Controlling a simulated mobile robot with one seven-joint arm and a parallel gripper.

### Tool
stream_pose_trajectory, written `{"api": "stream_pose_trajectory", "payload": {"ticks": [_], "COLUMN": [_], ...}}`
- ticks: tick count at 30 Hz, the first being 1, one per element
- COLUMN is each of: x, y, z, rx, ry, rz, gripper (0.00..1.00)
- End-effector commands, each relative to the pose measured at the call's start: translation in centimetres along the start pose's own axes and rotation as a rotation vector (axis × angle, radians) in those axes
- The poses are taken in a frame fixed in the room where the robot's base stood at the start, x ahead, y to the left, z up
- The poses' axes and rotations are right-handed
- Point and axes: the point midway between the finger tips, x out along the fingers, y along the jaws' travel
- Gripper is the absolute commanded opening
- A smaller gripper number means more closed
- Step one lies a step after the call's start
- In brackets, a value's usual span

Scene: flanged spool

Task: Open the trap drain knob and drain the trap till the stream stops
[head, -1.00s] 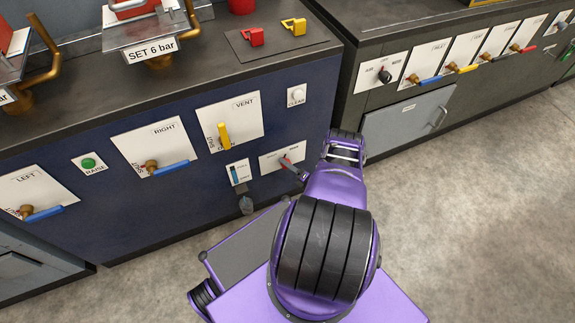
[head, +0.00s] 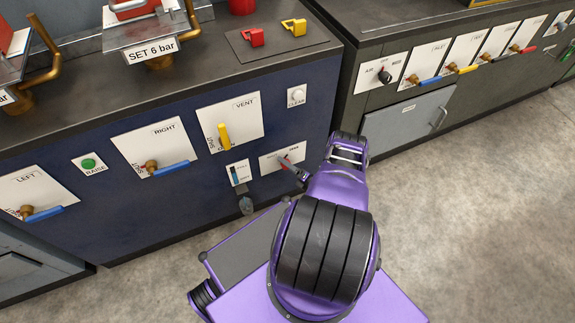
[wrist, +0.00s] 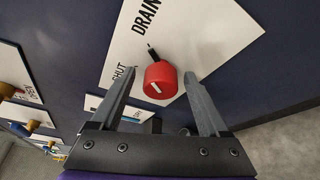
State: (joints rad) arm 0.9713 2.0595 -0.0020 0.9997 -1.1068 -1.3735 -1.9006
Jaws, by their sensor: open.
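The trap drain knob (wrist: 160,80) is red with a white mark on its face, on a white plate (wrist: 195,25) lettered SHUT and DRAIN. In the head view my gripper (head: 292,168) partly covers the plate and knob. Left of it are a blue-filled sight gauge (head: 239,173) and a grey drain outlet (head: 246,204). I see no clear stream.
The yellow VENT handle (head: 224,136) is above left, the white CLEAR button (head: 296,96) above. The RIGHT valve's blue handle (head: 172,167) sticks out farther left. A second cabinet (head: 410,115) stands to the right. Open floor (head: 480,220) lies at right.

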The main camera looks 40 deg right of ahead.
Motion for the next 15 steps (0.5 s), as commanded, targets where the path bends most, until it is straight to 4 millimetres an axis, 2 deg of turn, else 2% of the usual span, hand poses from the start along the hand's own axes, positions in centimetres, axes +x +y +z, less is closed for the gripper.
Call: {"api": "stream_pose_trajectory", "payload": {"ticks": [4, 8, 15], "x": [-0.7, -2.6, -8.5], "y": [0.0, 0.1, 0.1], "z": [0.0, 0.0, 0.1], "rx": [0.001, 0.002, 0.002], "ry": [0.000, 0.000, -0.001], "rz": [-0.001, -0.002, -0.004], "gripper": [0.78, 0.78, 0.78]}}
